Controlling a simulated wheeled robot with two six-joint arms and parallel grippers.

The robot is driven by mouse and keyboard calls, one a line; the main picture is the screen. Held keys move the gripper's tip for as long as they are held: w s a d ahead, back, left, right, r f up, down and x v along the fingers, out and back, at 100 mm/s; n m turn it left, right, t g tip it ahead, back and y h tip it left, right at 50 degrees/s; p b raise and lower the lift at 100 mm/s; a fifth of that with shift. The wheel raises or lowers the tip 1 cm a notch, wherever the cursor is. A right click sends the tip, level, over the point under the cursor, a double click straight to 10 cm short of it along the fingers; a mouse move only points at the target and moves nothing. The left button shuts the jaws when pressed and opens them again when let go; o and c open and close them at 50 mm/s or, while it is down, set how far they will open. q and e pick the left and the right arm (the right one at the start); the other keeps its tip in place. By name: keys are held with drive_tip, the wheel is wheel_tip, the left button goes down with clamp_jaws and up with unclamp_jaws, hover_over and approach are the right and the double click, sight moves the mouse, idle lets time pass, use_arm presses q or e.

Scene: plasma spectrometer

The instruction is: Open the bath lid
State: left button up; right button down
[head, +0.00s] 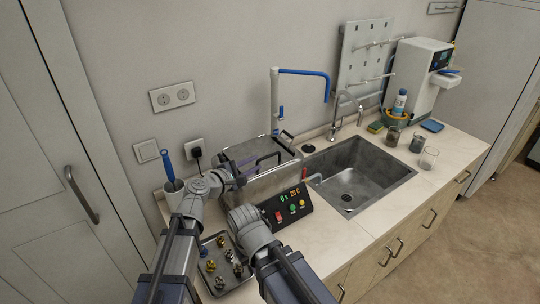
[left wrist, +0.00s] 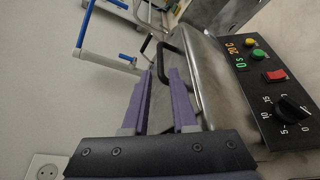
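The steel bath (head: 275,180) stands on the counter left of the sink, with its flat lid on top, lying level and looking closed. A black bar handle (head: 268,156) rises from the lid; the handle also shows in the left wrist view (left wrist: 172,46). My left gripper (head: 240,168) is at the left end of the lid, close to the handle. In the left wrist view its two purple fingers (left wrist: 160,72) are apart, with the handle's near end at the gap between their tips. I cannot tell whether they touch it. My right gripper is not visible.
A black control panel (head: 286,207) with buttons and a dial is in front of the bath. A stand with a blue arm (head: 304,73) rises behind it. The sink (head: 350,180) is right. A tray of metal fittings (head: 222,262) lies front left, near my arms.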

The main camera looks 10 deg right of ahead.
sight(265, 158)
use_arm(q)
drive_tip(key=b+x, duration=0.1)
drive_tip(key=x, duration=0.7)
drive_tip(key=shift+b, duration=0.3)
drive_tip(key=shift+a, duration=0.1)
clamp_jaws()
idle(1.0)
